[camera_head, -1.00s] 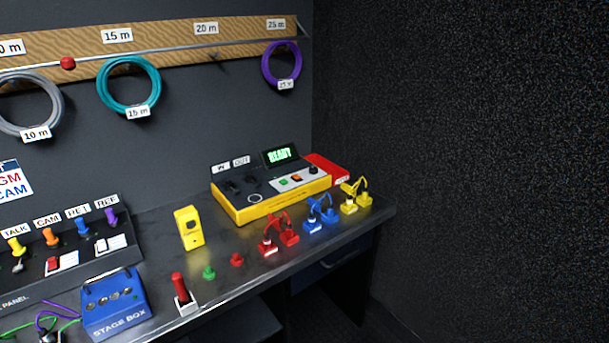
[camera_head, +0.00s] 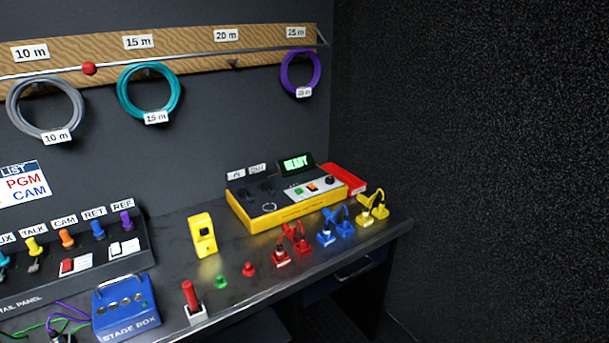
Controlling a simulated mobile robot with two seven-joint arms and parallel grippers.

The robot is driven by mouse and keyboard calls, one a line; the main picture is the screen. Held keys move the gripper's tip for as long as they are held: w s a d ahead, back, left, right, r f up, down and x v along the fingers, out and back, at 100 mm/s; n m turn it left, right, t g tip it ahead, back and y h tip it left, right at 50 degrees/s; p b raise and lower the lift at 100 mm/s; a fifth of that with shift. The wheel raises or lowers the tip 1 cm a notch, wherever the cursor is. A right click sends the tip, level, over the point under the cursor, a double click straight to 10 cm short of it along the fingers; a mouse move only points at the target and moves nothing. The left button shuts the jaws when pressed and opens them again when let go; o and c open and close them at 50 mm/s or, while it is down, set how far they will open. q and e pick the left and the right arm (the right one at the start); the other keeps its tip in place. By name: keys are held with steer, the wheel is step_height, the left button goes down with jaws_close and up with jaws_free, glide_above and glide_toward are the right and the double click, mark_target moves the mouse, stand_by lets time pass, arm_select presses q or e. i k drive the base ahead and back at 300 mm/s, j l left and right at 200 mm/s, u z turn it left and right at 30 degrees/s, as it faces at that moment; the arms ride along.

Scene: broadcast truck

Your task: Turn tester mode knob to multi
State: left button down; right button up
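The tester (camera_head: 287,207) is a yellow box with a dark top, standing at the back of the bench right of centre. A small lit green screen (camera_head: 297,162) stands at its back edge. A light panel on its top carries a green button, an orange button and a dark round knob (camera_head: 329,180) at the right end. The knob is too small to read its setting. Neither of my grippers is in view.
Red, blue and yellow cable connectors (camera_head: 335,225) stand in front of the tester. A yellow handheld device (camera_head: 203,235), a red-handled switch (camera_head: 192,300) and a blue stage box (camera_head: 126,310) are further left. Cable coils hang on the wall.

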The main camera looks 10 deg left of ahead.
mark_target(329, 180)
steer(key=i+l+u, duration=0.1)
steer(key=u, duration=0.35)
steer(key=i+l+u, duration=0.1)
steer(key=u, duration=0.3)
steer(key=l+u, duration=0.3)
steer(key=u, duration=0.15)
steer(key=i, duration=0.05)
